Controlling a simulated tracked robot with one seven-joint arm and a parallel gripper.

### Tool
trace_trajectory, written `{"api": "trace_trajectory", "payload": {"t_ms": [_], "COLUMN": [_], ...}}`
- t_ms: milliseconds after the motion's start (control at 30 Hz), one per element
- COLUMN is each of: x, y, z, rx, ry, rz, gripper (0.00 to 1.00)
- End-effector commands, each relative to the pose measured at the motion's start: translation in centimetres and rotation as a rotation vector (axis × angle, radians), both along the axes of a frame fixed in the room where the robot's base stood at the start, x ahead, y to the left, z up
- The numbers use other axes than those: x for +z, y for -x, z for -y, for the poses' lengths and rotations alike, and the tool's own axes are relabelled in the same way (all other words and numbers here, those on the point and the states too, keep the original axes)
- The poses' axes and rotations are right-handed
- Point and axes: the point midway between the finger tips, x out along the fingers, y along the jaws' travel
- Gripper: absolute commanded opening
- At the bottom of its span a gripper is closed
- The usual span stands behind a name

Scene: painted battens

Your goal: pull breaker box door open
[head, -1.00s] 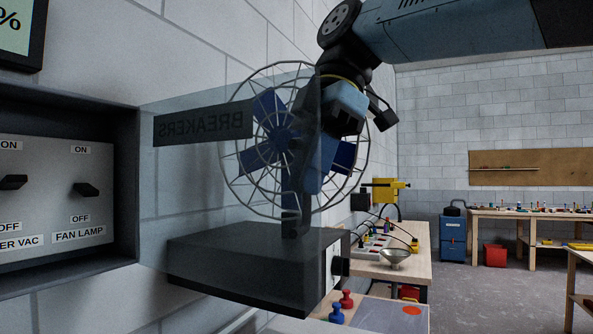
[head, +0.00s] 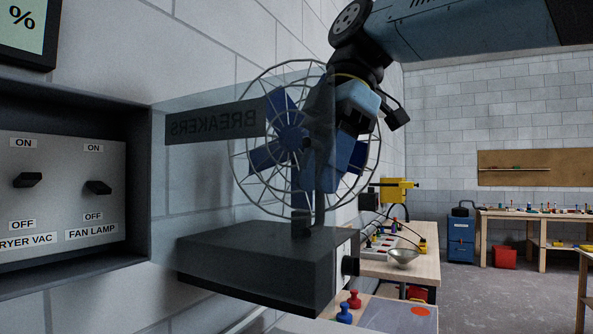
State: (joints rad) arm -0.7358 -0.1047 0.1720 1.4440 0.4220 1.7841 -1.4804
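The breaker box (head: 138,115) is set in the wall at the left, with its switch panel uncovered. Its see-through door (head: 200,195), with a dark BREAKERS label (head: 216,122) reading backwards, stands swung out wide from the box. My gripper (head: 365,118) is at the door's outer edge, at the end of my arm coming from the top right. Its fingertips are hard to make out against the fan and door, and I cannot tell whether they touch the door.
A blue-bladed caged fan (head: 290,140) shows through and beyond the door. A dark box (head: 255,262) is below the door. A wooden workbench (head: 415,268) with a metal bowl (head: 402,256) stands beyond. Grey floor (head: 510,285) is open at the right.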

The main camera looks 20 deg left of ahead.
Motion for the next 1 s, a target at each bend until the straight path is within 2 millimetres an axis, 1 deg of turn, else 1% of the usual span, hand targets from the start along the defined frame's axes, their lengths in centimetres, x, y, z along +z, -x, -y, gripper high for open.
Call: {"api": "trace_trajectory", "payload": {"t_ms": [167, 333, 500, 667, 1000], "x": [1.5, 4.0, 5.8, 6.6, 6.7], "y": [-0.7, -1.6, -2.2, -2.5, -2.6], "z": [0.3, 0.9, 1.4, 1.7, 1.7], "rx": [-0.001, -0.002, -0.001, 0.0, 0.0], "ry": [0.0, -0.002, -0.002, -0.001, -0.001], "rz": [0.0, 0.001, 0.0, 0.0, -0.001], "gripper": [0.38, 0.38, 0.38, 0.38, 0.38]}}
